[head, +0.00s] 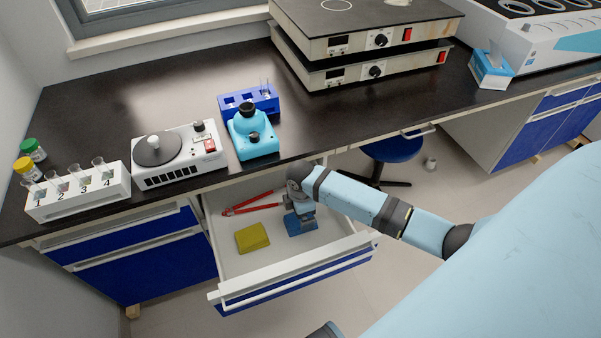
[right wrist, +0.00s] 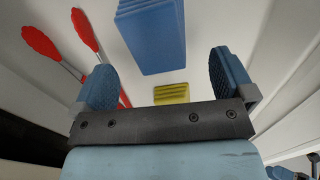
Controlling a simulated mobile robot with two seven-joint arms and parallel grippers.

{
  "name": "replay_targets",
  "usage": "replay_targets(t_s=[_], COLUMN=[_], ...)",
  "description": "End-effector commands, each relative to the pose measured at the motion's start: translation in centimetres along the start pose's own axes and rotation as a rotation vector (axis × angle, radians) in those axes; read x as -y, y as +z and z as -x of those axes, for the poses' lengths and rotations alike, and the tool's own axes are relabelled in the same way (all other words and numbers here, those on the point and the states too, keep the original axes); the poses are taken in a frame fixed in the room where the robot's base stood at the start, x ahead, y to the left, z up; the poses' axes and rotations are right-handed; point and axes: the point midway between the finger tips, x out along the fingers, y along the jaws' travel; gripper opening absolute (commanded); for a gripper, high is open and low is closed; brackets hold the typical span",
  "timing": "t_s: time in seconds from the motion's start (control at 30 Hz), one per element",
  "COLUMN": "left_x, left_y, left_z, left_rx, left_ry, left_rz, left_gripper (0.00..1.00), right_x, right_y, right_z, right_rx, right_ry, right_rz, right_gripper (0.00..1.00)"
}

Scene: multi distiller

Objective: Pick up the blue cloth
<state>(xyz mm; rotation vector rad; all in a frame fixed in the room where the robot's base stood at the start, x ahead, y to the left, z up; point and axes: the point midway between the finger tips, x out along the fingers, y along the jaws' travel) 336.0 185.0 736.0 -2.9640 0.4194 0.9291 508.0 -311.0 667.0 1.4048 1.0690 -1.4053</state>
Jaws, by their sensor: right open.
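The blue cloth (head: 300,226) lies folded on the floor of the open drawer (head: 225,222), partly under my right gripper in the head view. My right gripper (head: 298,207) is inside the drawer, above the cloth. In the right wrist view the layered blue cloth (right wrist: 150,38) is ahead of the open fingers, roughly between their lines. The space between the fingers of the right gripper (right wrist: 165,84) is empty. I cannot tell the exact height above the cloth. My left gripper is not in view.
A yellow cloth (head: 252,238) and red-handled tongs (head: 250,204) share the drawer. The drawer's front wall (head: 290,268) and the black bench top (head: 330,130) bound the space. A blue bottle-like device (head: 252,137) and a white hotplate stirrer (head: 178,155) stand above on the bench.

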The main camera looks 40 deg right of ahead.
Motion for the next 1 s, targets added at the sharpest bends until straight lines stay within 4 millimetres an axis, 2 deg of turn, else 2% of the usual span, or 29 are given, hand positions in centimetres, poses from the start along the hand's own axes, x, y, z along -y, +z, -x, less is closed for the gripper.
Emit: replay_targets(t_s=[0.3,0.6,0.63,0.83,0.87,1.0], left_x=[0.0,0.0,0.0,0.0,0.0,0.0], left_y=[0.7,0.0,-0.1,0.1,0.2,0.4], left_z=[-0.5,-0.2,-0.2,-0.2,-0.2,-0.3], left_rx=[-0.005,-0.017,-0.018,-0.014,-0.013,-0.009], left_ry=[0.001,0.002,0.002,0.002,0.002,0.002], left_rz=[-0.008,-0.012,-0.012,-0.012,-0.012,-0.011], left_gripper=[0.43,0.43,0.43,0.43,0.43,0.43], right_x=[-0.2,-0.2,-0.2,-0.2,-0.2,-0.2], right_y=[0.0,0.0,0.0,0.0,0.0,0.0], right_z=[-4.5,-5.0,-5.0,-5.0,-5.0,-5.0], right_rx=[0.000,0.000,0.000,0.000,0.000,0.000], right_ry=[-0.002,0.000,0.000,0.000,0.000,0.000], right_rz=[-0.001,-0.001,-0.001,-0.001,-0.001,-0.001], right_gripper=[1.00,1.00,0.98,0.52,0.49,0.49])
